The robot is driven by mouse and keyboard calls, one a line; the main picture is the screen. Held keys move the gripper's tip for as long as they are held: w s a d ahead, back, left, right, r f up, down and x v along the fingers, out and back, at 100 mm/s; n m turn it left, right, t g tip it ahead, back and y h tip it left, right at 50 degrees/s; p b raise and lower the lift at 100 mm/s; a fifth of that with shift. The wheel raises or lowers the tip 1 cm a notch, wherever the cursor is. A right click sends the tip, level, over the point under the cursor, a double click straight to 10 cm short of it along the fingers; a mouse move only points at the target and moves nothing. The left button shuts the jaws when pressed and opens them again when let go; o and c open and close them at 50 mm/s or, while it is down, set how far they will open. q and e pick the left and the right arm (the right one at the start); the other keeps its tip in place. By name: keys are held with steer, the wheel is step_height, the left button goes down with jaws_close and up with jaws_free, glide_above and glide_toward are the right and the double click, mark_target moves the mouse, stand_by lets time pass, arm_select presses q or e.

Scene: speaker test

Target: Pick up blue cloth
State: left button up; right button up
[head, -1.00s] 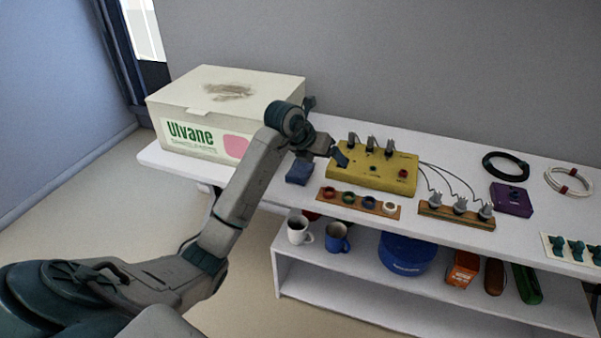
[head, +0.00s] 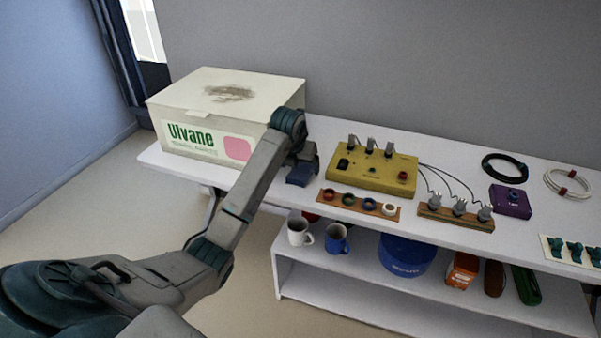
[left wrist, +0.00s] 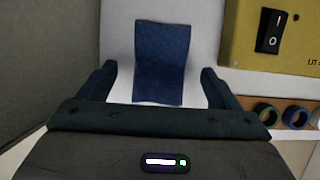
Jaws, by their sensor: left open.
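The blue cloth (left wrist: 162,62) lies on the white tabletop, between the large box and the yellow device. In the head view only part of the cloth (head: 299,176) shows, below my left gripper (head: 306,162). In the left wrist view my left gripper (left wrist: 160,84) is open, with one finger on each side of the cloth's near part. The fingers are apart from the cloth and nothing is held. The gap in height between the fingertips and the cloth is hard to tell. My right gripper is not in view.
The large cream box (head: 190,140) stands close on the left. The yellow device (head: 372,172) with a black switch (left wrist: 272,32) is close on the right. A wooden strip with colored rings (head: 357,205) lies in front of it. Mugs (head: 337,239) stand on the lower shelf.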

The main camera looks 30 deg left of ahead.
arm_select(q)
steer(key=shift+x, duration=1.05)
steer(key=shift+f+b, duration=0.15)
steer(key=shift+b, duration=0.15)
steer(key=c, duration=1.1)
steer(key=shift+o, duration=0.2)
